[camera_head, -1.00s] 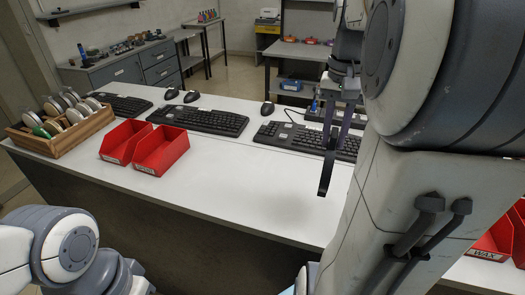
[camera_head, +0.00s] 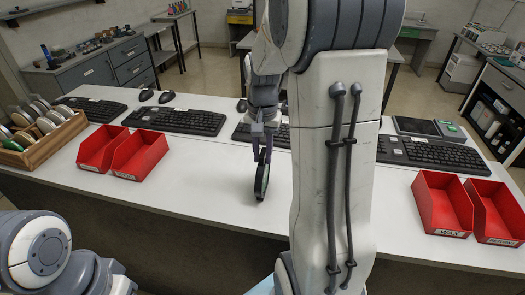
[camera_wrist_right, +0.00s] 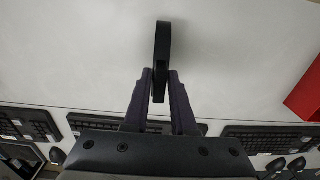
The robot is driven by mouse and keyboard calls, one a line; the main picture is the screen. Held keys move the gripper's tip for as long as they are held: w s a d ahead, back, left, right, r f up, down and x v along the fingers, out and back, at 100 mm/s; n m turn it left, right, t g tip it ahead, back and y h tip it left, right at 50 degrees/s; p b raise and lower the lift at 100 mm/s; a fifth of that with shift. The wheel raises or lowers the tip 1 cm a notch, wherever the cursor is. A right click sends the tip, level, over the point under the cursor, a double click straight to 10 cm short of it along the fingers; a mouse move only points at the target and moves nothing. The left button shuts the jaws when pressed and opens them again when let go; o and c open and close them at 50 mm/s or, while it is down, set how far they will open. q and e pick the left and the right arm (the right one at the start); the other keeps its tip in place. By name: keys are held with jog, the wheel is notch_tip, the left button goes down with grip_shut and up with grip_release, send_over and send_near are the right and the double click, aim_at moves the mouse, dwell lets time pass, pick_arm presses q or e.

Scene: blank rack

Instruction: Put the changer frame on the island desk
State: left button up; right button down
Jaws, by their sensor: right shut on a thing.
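The changer frame (camera_head: 262,182) is a thin dark upright piece, seen nearly edge-on over the white island desk (camera_head: 210,182). My right gripper (camera_head: 264,152) points down and is shut on its upper end. In the right wrist view the frame (camera_wrist_right: 162,55) stands out between the two fingers (camera_wrist_right: 160,88) of this gripper, with the white desktop beyond. The frame's lower end is at or just above the desktop; I cannot tell whether it touches. My left arm shows at the lower left of the head view, but its gripper is out of view.
Red bins (camera_head: 140,155) stand left on the desk, and more red bins (camera_head: 441,204) stand right. Keyboards (camera_head: 176,121) and mice line the far edge. A wooden rack of discs (camera_head: 45,140) is at the far left. The desktop around the frame is clear.

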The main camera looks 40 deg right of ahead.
jog(key=shift+f, duration=0.2)
jog(key=c, duration=0.7)
grip_release()
jog(key=shift+c, duration=0.2)
jog(key=shift+r, duration=0.15)
